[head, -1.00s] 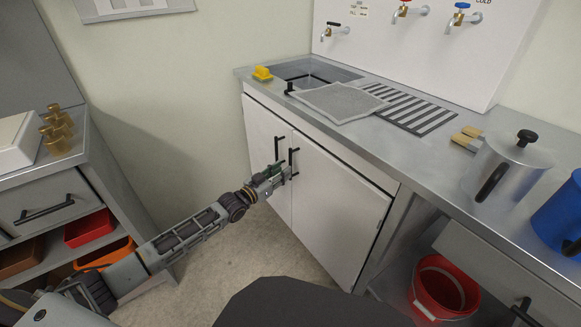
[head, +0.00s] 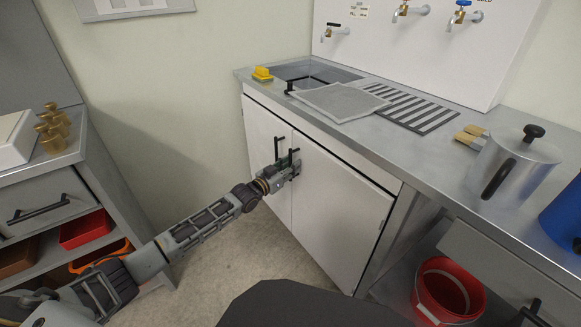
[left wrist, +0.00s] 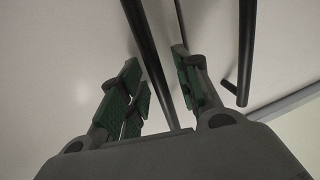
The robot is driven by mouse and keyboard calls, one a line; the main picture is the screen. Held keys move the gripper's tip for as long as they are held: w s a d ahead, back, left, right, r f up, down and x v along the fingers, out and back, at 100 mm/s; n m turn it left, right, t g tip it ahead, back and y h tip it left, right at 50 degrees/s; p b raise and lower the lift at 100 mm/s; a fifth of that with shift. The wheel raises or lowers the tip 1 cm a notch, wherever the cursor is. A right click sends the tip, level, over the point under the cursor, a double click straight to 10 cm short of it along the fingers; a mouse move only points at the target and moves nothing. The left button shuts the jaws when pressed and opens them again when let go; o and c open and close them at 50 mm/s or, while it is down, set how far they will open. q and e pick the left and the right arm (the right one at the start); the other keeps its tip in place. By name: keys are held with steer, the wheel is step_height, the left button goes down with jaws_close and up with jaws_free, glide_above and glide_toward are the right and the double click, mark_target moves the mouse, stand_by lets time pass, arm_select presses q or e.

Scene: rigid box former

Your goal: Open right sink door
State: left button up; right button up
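The white right sink door (head: 335,215) is shut, flush beside the left sink door (head: 262,150). Each has a black upright bar handle near the seam. My left gripper (head: 291,166) is at the right door's handle (head: 291,154). In the left wrist view the green-padded fingers of this gripper (left wrist: 156,65) are apart, with a black bar (left wrist: 147,50) running between them. I cannot tell whether either finger touches it. The left door's handle (left wrist: 247,45) lies outside the fingers, to the right in that view. My right gripper is not in view.
The steel counter (head: 440,150) above holds a sink, a yellow sponge (head: 262,74), a grey mat (head: 341,101) and a metal pot (head: 515,170). A red bucket (head: 445,290) stands right of the cabinet. A drawer unit (head: 45,197) stands at the left. Floor before the doors is clear.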

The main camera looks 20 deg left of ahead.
arm_select(q)
jaws_close()
stand_by(0.6)
